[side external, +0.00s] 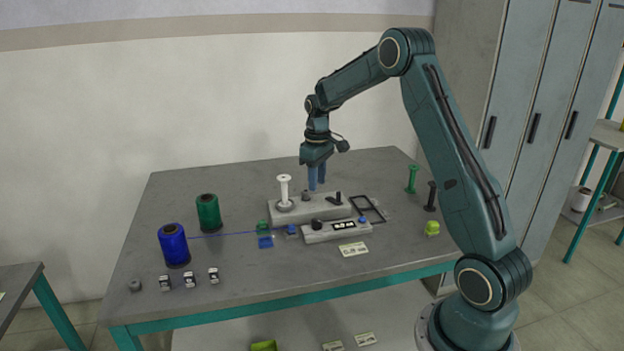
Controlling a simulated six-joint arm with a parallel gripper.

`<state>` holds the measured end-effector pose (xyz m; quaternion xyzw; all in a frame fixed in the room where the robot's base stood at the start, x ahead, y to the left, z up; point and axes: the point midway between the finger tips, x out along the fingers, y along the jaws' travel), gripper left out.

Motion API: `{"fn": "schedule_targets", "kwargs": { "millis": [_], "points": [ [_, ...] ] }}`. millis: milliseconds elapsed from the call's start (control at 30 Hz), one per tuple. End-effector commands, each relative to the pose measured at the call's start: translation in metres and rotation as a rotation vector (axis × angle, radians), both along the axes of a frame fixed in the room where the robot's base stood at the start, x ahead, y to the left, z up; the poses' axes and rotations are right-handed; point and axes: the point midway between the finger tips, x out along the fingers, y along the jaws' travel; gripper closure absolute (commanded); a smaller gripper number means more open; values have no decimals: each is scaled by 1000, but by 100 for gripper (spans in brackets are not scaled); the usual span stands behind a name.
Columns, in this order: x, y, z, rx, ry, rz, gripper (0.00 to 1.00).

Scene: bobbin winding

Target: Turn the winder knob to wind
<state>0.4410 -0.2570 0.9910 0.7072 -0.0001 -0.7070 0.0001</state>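The winder (318,211) is a light grey block near the middle of the table. A white bobbin (284,188) stands upright at its left end. A small dark knob (305,196) and a dark lever (335,199) are on its top. A low grey box in front carries a black round knob (316,224); I cannot tell which knob is the winder knob. My gripper (317,186) points down above or behind the winder, right of the small dark knob. Its two blue fingers are apart with nothing visible between them. Whether they touch the winder is unclear.
A blue spool (173,246) and a green spool (208,213) stand at left. A blue thread (235,234) runs from the blue spool towards the winder. A black frame (369,209), a green post (412,179) and a black post (430,196) are at right. The back left table is clear.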

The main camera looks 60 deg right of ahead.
Motion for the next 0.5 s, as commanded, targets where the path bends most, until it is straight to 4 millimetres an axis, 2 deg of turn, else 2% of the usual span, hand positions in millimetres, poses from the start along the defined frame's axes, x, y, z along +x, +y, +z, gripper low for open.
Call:
{"fn": "schedule_targets", "kwargs": {
  "millis": [267,500],
  "points": [
    [-1,1,-29,2,3,0,67],
    [-1,1,-66,2,4,0,67]
  ]
}}
